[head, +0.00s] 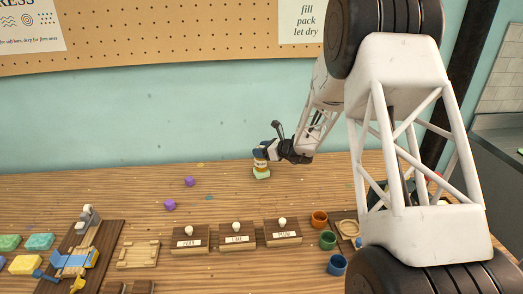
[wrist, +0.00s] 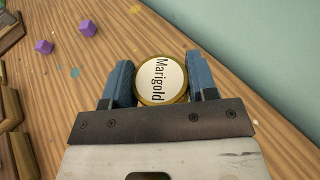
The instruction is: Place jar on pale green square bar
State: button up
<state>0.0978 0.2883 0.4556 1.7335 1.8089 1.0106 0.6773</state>
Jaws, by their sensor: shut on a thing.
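The jar (head: 260,164) is small, with an amber body and a pale label, and is at the back of the wooden table. In the wrist view its round lid (wrist: 160,78) has a gold rim and reads "Marigold". My gripper (head: 261,155) has blue fingers closed on both sides of the jar. The fingers also show in the wrist view (wrist: 161,84). The pale green square bar (head: 262,174) is directly under the jar in the head view. I cannot tell whether the jar touches it. The bar is hidden in the wrist view.
Two purple cubes (head: 189,181) (head: 170,205) lie left of the jar. Labelled wooden boxes (head: 238,234) with white knobs stand in front. Small coloured cups (head: 328,240) are at the right. The teal wall (head: 150,120) is close behind. The table around the bar is clear.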

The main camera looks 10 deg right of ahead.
jog(key=shift+f, duration=0.1)
jog(key=o, duration=1.1)
jog(key=v, duration=1.2)
